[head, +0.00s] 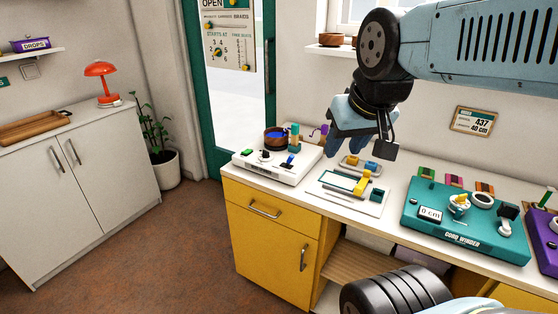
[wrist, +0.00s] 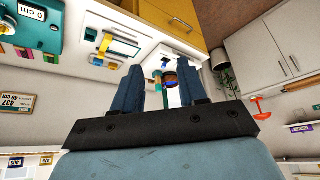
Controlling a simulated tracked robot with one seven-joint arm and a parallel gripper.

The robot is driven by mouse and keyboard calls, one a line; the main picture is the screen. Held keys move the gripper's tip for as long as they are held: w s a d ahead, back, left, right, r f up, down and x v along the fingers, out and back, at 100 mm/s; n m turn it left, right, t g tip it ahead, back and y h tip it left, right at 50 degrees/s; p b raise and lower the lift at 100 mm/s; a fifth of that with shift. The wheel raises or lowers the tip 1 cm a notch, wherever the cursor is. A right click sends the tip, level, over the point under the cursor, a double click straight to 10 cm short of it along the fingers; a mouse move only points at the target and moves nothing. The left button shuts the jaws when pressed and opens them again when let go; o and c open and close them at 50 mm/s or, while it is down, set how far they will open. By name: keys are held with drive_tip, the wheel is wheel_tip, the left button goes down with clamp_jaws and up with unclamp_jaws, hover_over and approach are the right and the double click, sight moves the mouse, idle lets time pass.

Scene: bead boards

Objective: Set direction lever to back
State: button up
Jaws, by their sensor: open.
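No label reading "direction" is legible, so I cannot tell which control is the direction lever. The teal cord winder (head: 466,220) to the right has a "0 cm" display, a yellow knob (head: 460,203), a white dial and a dark-topped handle (head: 507,213). It also shows at the top left in the wrist view (wrist: 38,38). My gripper (head: 352,140) hangs above the counter, open and empty. Its fingers stand apart in the wrist view (wrist: 160,82).
Between the machines lies a white board (head: 345,203) with a yellow slider, and a small tray (head: 360,167) of blue and yellow pieces stands behind it. A purple device (head: 545,240) is at the right edge. Floor (head: 190,250) is clear before the yellow cabinet (head: 265,245).

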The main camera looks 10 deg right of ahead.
drive_tip(key=shift+w+f, duration=0.1)
drive_tip(key=shift+w, duration=0.05)
drive_tip(key=c, duration=0.3)
drive_tip(key=shift+w+a+f+m, duration=0.15)
drive_tip(key=shift+w+f+m, duration=0.1)
drive_tip(key=shift+m, duration=0.05)
drive_tip(key=shift+c, duration=0.8)
drive_tip(key=w+f+m+g+y, duration=0.1)
drive_tip(key=w+m, duration=0.1)
drive_tip(key=w+a+f+m+g+y, duration=0.1)
drive_tip(key=w+f+m, duration=0.1)
drive_tip(key=w, duration=0.1)
drive_tip(key=w+f+m+g+y, duration=0.1)
drive_tip(key=w+f+y, duration=0.1)
drive_tip(key=shift+w+a+f+m, duration=0.2)
drive_tip(key=shift+a+m, duration=0.1)
drive_tip(key=shift+m, duration=0.1)
clamp_jaws()
drive_tip(key=w+d+f+m+t+y, duration=0.1)
drive_tip(key=w+d+f+m+y, duration=0.3)
drive_tip(key=w+m, duration=0.35)
drive_tip(key=w+d+f+m+t+y, duration=0.2)
drive_tip(key=w+d+f+m, duration=0.1)
drive_tip(key=w+f+m, duration=0.4)
drive_tip(key=w+d+f+m+t, duration=0.4)
drive_tip(key=w+d+f+m, duration=0.2)
drive_tip(key=d+f, duration=0.2)
drive_tip(key=shift+d+f, duration=0.25)
drive_tip(key=shift+d, duration=0.6)
